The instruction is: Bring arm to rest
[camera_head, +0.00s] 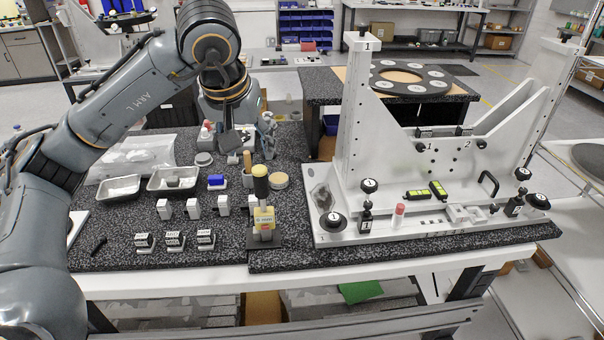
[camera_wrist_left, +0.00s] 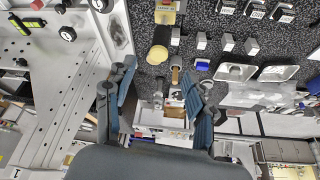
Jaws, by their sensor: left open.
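My left arm (camera_head: 135,95) comes in from the left and bends down over the back of the dark speckled table. My left gripper (camera_head: 230,140) hangs above the back of the table, behind the yellow-topped tool (camera_head: 262,185). In the left wrist view, my left gripper (camera_wrist_left: 158,80) has its two blue-grey fingers spread apart, with nothing held between them. The wrist view is turned, with the table at the top. The large white mirror fixture (camera_head: 390,150) stands to the right of the gripper, apart from it. My right gripper is not in view.
Two metal trays (camera_head: 118,189), small white blocks (camera_head: 194,209) and labelled weights (camera_head: 174,240) lie on the table's left part. Bottles (camera_head: 267,130) stand close by the gripper. A round plate (camera_head: 410,80) lies on the back table. The table's front left has bare room.

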